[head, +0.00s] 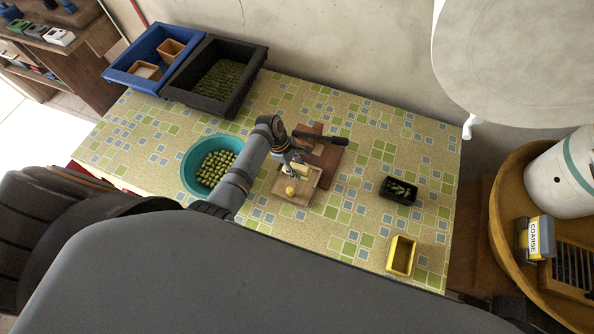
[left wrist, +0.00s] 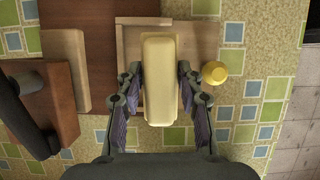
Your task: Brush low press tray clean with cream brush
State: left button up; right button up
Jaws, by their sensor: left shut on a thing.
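The low press tray (head: 305,201) is a shallow light-wood tray in front of the brown wooden press (head: 325,160). It also shows in the left wrist view (left wrist: 130,45), under the brush. My left gripper (head: 293,168) is shut on the cream brush (head: 302,172), a long pale block. In the left wrist view the brush (left wrist: 160,80) sits between the fingers (left wrist: 160,95), over the tray, and hides much of its floor. I cannot tell whether the brush touches the tray. A round yellow knob (left wrist: 214,72) shows beside the tray's right wall. My right gripper is not in view.
A teal bowl (head: 187,165) of green olives stands left of my left arm. A black crate (head: 238,103) and a blue crate (head: 122,76) stand at the back left. A small black tray (head: 398,198) and a yellow container (head: 402,256) are at right. The table's right side is mostly clear.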

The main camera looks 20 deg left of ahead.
pick_arm(q)
jog(key=shift+r, duration=0.8)
jog(key=shift+r, duration=0.1)
jog(key=shift+r, duration=1.4)
